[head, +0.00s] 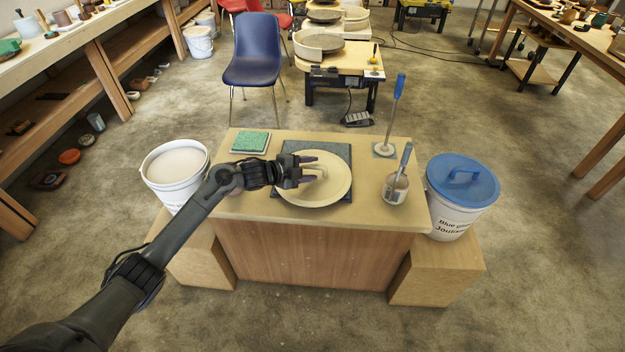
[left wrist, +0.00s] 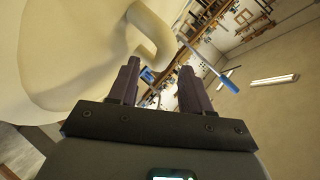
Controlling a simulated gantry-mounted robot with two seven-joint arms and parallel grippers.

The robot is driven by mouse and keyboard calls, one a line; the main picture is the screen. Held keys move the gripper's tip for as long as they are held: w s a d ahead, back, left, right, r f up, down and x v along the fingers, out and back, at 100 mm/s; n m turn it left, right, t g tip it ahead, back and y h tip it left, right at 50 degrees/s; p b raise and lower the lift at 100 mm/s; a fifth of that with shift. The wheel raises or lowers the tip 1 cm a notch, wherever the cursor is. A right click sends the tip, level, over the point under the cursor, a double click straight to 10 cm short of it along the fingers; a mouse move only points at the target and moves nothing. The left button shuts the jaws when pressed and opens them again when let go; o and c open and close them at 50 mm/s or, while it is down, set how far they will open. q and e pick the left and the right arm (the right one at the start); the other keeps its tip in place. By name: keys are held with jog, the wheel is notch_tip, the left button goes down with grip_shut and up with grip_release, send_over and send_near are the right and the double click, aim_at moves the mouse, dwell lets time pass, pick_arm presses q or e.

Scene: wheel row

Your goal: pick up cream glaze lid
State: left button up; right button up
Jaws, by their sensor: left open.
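The cream glaze lid (head: 326,195) is a round, pale disc lying on a dark square mat (head: 341,150) on the wooden bench. Its raised handle is partly hidden by my gripper in the head view. In the left wrist view the lid (left wrist: 60,60) fills the upper left, with its curved handle (left wrist: 152,40) just beyond my fingertips. My left gripper (head: 311,172) is open, over the lid at its handle; its two fingers (left wrist: 160,75) stand apart, and I see nothing gripped between them. My right gripper is in neither view.
An open white bucket (head: 176,170) stands left of the bench, a blue-lidded bucket (head: 461,190) right. On the bench (head: 240,205) are a green sponge (head: 250,141), an upright blue-handled tool (head: 398,88) and a cup with a tool (head: 394,190). A blue chair (head: 253,50) stands behind.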

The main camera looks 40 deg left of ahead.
pick_arm(q)
jog(key=shift+x, duration=0.95)
grip_shut()
